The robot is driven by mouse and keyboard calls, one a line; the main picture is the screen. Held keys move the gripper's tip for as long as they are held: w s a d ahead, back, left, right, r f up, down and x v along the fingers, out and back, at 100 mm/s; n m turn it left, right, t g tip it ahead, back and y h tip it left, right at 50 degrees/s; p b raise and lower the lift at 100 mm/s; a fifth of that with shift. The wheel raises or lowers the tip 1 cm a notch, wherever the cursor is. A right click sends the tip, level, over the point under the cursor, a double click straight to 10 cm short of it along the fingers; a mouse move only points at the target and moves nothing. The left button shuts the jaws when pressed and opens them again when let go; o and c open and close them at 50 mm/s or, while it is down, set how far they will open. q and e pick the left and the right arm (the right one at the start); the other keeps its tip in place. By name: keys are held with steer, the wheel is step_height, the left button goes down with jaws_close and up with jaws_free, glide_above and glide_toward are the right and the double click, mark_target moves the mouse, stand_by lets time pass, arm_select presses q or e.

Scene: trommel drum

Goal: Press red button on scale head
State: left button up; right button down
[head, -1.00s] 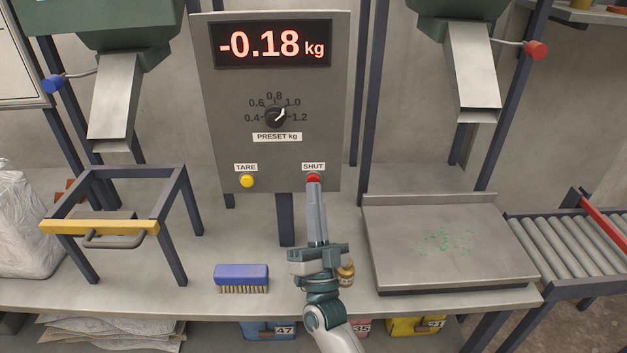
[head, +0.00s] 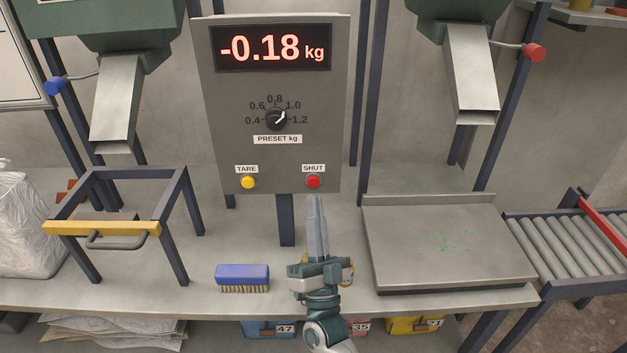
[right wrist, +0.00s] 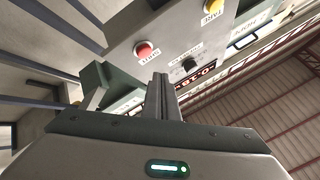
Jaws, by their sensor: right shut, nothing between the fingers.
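The grey scale head (head: 310,140) stands upright at the back of the bench. Its display (head: 273,47) reads -0.18 kg. The red button (head: 313,182) labelled SHUT is at its lower right; the yellow TARE button (head: 248,182) is at its lower left. My right gripper (head: 316,200) is shut and empty, its fingertips just below the red button in the head view, not covering it. In the right wrist view the red button (right wrist: 144,50) shows left of the shut fingers (right wrist: 159,80), with a gap between. My left gripper is not in view.
The preset knob (head: 276,119) points near 1.0. A steel scale platform (head: 440,270) with green specks lies to the right, beside a roller conveyor (head: 575,250). A blue brush (head: 242,274) and a dark frame with a yellow bar (head: 100,228) stand to the left.

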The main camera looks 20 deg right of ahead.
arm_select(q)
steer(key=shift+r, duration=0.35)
arm_select(e)
steer(key=shift+s+a, duration=0.15)
steer(key=shift+s, duration=0.4)
steer(key=shift+s+a, duration=0.15)
steer(key=shift+s, duration=0.4)
